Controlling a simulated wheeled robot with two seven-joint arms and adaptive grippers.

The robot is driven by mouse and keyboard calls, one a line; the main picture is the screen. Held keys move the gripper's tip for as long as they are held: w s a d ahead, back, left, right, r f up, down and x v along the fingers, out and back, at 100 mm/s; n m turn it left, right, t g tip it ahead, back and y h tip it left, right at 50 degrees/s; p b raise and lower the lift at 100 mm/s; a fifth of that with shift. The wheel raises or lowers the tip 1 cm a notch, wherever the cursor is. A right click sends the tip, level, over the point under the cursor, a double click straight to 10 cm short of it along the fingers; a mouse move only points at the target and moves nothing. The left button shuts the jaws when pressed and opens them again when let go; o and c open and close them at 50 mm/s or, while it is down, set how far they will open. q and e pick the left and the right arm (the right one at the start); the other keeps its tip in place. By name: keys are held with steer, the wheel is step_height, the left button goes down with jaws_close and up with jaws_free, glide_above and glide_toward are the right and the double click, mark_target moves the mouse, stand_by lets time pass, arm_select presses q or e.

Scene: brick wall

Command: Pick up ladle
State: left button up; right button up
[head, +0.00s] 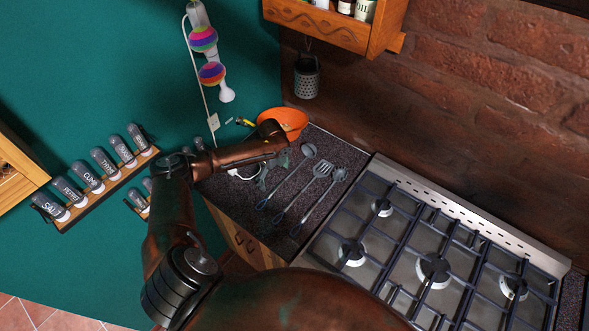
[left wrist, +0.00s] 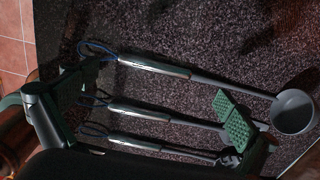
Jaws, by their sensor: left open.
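The ladle lies on the dark speckled counter (head: 317,197), the leftmost of three utensils in the head view, with its round bowl (head: 308,150) toward the wall. In the left wrist view the ladle (left wrist: 292,111) is uppermost, its grey bowl at right and blue loop at left. My left gripper (head: 264,172) is over the counter, left of the ladle. In the wrist view its green-padded fingers (left wrist: 157,106) are wide apart, with nothing held between them. The ladle's handle shows beyond the fingers. My right gripper is not seen.
A slotted spatula (head: 322,170) and another utensil (head: 340,175) lie beside the ladle. A gas stove (head: 400,265) is to the right. An orange bowl (head: 283,122) stands behind my forearm. A spice rack (head: 105,190) is on the green wall.

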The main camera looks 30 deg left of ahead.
mark_target(275, 188)
arm_select(q)
steer(key=f, duration=0.1)
steer(key=f+p, duration=0.1)
steer(key=f, duration=0.1)
steer(key=shift+s+d, duration=0.1)
steer(key=shift+s, duration=0.3)
step_height(275, 188, down, 3)
steer(key=shift+r+p, duration=0.15)
steer(key=shift+p, duration=0.2)
steer(key=c, duration=1.1)
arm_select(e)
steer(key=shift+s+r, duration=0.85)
